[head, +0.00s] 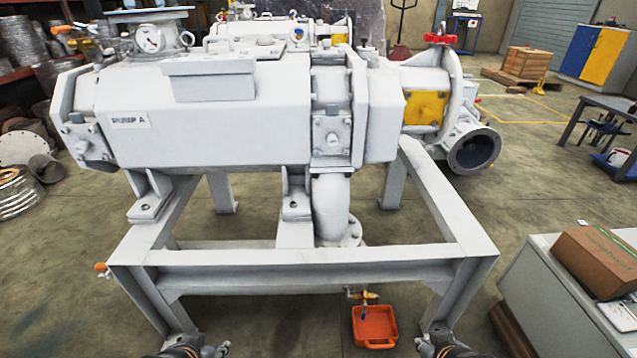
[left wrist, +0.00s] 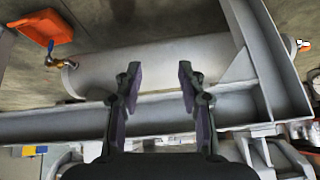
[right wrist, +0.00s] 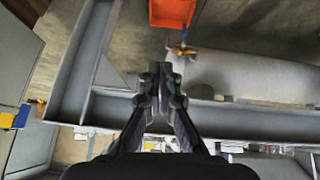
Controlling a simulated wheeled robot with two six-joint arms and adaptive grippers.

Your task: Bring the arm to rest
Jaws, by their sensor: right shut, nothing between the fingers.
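My left gripper (left wrist: 158,85) is open in the left wrist view, with a clear gap between its two fingers and nothing held. My right gripper (right wrist: 160,78) is shut and empty in the right wrist view, its fingertips together. A grey steel frame (head: 310,270) stands in front of me in the head view. In both wrist views the fingers overlap its beam in the picture; I see no clear contact. In the head view only dark arm parts show at the bottom edge, near the frame's front legs; the fingers are not clear there.
A large grey pump (head: 215,125) labelled PUMP A sits on the frame. An orange tray (head: 374,326) lies on the floor below a brass valve (head: 361,295). A cabinet (head: 560,300) with a cardboard box (head: 600,262) stands at right. Open floor lies beyond.

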